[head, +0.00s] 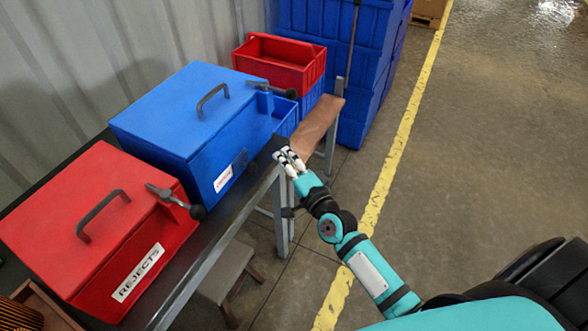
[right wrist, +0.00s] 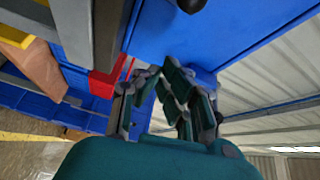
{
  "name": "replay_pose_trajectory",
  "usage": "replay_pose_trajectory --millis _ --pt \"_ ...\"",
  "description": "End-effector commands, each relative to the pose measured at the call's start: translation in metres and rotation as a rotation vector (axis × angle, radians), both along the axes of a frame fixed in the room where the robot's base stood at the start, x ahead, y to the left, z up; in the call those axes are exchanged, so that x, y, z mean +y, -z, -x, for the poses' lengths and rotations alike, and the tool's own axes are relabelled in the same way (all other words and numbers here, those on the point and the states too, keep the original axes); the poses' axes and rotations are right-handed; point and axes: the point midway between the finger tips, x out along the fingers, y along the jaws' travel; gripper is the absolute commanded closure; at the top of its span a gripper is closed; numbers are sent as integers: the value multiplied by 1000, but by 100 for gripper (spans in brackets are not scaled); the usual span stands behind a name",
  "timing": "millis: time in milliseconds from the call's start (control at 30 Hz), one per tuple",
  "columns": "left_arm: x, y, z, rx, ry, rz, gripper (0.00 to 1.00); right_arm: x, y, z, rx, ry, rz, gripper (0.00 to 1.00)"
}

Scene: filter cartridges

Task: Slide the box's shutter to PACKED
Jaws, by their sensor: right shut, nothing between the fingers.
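The blue box (head: 190,105) stands on the table with its lid closed and a grey handle on top. Its front carries a small white label (head: 223,179), too small to read, beside a dark slanted strip (head: 240,160) that may be part of a shutter; I cannot tell its setting. A lever with a black knob (head: 290,93) sits at its right end. My right gripper (head: 289,160) is shut and empty, just off the box's front at the table edge. In the right wrist view its fingers (right wrist: 176,80) are close to the blue surface. My left gripper is not in view.
A red box (head: 95,225) marked REJECTS, with its own lever, stands left of the blue box. A red crate (head: 283,62) and blue bins are behind at the right. A stool (head: 224,272) is below the table. The floor to the right is open.

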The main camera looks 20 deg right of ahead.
Motion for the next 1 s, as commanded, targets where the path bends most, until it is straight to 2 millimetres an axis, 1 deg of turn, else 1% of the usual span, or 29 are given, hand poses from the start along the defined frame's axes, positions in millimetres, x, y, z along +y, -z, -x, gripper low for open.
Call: replay_pose_trajectory --millis 33,133,200,333,500,867,967,1000 --pt "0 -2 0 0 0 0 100 2 -3 -13 -2 0 0 100" --pt "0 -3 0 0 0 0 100 5 -4 -31 -1 -1 1 100" --pt "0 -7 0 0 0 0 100 18 1 -21 5 -1 -2 100" --pt "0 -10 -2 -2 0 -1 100 31 4 -14 2 -1 -2 100" --pt "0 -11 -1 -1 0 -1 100 38 6 -10 1 0 2 100" --pt "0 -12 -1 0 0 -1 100 40 6 -8 2 -1 1 100" --pt "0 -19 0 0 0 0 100 52 5 1 5 -2 -3 100" --pt "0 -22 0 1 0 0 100 60 5 6 6 -3 -4 100"
